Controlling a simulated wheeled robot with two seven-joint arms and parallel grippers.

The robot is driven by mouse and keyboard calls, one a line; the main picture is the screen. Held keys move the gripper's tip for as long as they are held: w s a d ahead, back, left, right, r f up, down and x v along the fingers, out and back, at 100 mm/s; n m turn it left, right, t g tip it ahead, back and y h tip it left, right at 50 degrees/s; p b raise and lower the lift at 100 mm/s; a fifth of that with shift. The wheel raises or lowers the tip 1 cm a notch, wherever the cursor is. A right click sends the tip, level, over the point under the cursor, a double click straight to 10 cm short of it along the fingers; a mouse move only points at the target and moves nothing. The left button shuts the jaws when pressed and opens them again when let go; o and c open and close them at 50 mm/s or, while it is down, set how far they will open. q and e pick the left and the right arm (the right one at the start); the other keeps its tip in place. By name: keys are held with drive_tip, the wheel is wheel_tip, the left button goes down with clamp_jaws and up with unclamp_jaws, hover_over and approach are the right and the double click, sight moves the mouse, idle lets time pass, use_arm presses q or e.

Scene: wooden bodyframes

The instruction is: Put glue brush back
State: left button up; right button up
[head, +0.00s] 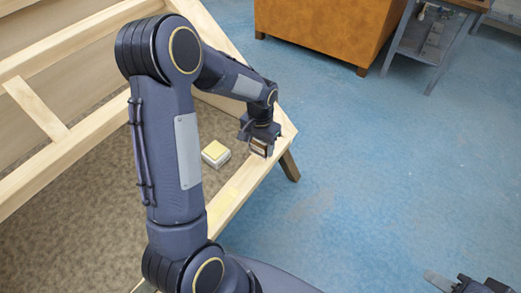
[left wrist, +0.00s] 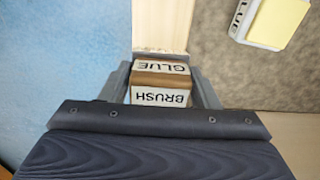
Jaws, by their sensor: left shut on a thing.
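The glue brush (left wrist: 161,83) is a brown block with white labels reading GLUE and BRUSH. My left gripper (left wrist: 162,78) is shut on it, with a grey finger on each side. In the head view the held glue brush (head: 260,148) is at the end of my left arm, near the wooden frame's corner. A white box with a yellow top (head: 215,153) sits inside the frame, left of the gripper. It also shows in the left wrist view (left wrist: 272,20), with lettering on its side partly cut off. My right gripper (head: 440,282) is only partly in view at the lower right.
The pale wooden frame (head: 62,148) surrounds a brown textured panel (head: 80,225). Its rail shows beyond the brush in the left wrist view (left wrist: 160,25). An orange-brown cabinet (head: 325,28) and a grey stand (head: 425,35) are at the back. Blue floor at right is open.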

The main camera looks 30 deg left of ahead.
sight(261, 151)
use_arm(q)
drive_tip(key=shift+f, duration=1.45)
drive_tip(key=shift+f, duration=0.15)
drive_tip(key=o, duration=1)
drive_tip(key=shift+c, duration=0.2)
